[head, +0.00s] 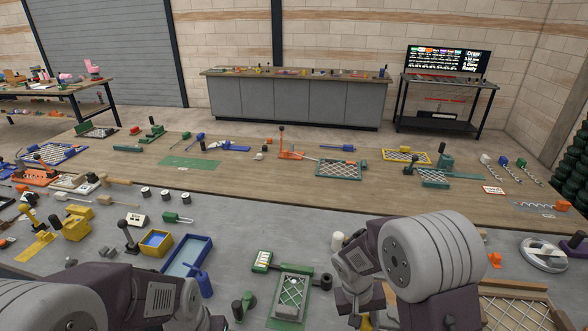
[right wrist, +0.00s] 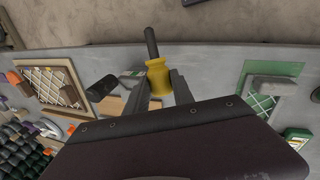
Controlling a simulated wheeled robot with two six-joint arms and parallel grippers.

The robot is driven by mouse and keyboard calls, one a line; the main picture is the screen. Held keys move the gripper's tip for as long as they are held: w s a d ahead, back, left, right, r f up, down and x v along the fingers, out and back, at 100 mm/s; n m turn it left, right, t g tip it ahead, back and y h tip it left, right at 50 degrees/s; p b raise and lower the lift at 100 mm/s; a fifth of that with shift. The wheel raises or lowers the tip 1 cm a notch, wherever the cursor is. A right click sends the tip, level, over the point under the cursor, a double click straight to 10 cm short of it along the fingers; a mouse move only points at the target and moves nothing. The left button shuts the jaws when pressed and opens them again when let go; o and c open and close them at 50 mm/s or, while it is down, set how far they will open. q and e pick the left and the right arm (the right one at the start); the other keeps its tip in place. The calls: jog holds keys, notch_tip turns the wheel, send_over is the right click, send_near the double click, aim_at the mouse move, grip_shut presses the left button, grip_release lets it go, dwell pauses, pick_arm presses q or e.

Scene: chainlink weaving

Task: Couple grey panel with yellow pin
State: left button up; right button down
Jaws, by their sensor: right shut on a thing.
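My right gripper (right wrist: 165,92) is shut on the yellow pin (right wrist: 158,80), a yellow handle with a dark rod extending from its upper end in the right wrist view. In the head view a little yellow shows below my right gripper (head: 362,308). A grey chain-link mesh panel (head: 291,291) lies in a green frame on the near grey table, left of my right gripper. I take it for the grey panel; it also shows in the right wrist view (right wrist: 262,102). The pin is apart from it. My left arm is at the lower left, with its fingers out of view.
A wooden-framed mesh (head: 515,308) lies to the right. A green and white block (head: 262,261) and a blue tray (head: 187,256) stand left of the panel. A dark-topped green piece (head: 243,306) is close beside it. Many small tools crowd the bench.

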jog(key=shift+w+a+f, duration=0.1)
jog(key=shift+w+a, duration=0.05)
pick_arm(q)
jog(key=shift+f, duration=0.3)
pick_arm(e)
jog(key=shift+r, duration=0.2)
